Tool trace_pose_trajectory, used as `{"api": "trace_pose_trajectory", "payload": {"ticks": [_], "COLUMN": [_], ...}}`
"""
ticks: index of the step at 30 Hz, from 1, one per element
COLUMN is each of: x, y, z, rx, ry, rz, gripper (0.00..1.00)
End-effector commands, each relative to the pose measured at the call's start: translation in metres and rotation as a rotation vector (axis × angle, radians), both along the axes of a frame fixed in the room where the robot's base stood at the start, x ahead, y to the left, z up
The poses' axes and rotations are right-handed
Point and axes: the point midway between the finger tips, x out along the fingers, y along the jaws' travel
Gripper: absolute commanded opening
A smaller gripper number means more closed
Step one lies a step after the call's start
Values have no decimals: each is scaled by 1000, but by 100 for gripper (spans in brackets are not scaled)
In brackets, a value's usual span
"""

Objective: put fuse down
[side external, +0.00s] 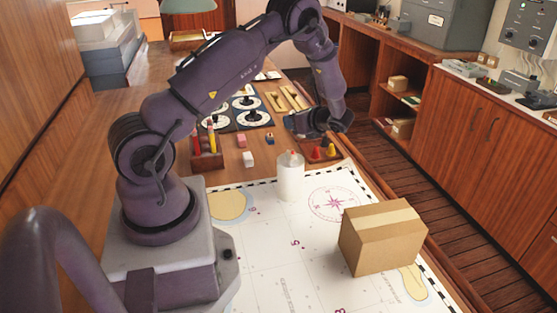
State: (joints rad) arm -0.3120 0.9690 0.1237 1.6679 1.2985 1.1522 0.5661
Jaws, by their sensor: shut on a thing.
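My gripper (318,134) is at the far right part of the desk, low over its right edge, close to a small dark holder with a red and a yellow piece (324,152). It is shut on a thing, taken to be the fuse. The fuse itself is hidden or too small to make out. I cannot tell whether it touches any surface.
A white cylinder (290,178) and a cardboard box (382,238) stand on the chart (270,255). A pencil holder (207,160), small blocks (242,140), dials (246,103) and brass pieces (288,97) crowd the far desk. The chart's middle is clear.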

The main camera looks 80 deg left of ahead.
Motion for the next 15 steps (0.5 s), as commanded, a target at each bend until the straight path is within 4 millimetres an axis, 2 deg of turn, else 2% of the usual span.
{"api": "trace_pose_trajectory", "payload": {"ticks": [1, 6, 8, 15], "x": [-12, -35, -38, -39], "y": [13, 33, 35, 36], "z": [-3, -8, -14, -56], "rx": [-1, -1, -1, -2], "ry": [0, 0, 1, 2], "rz": [61, 172, 187, 192], "gripper": [10, 10, 10, 10]}}
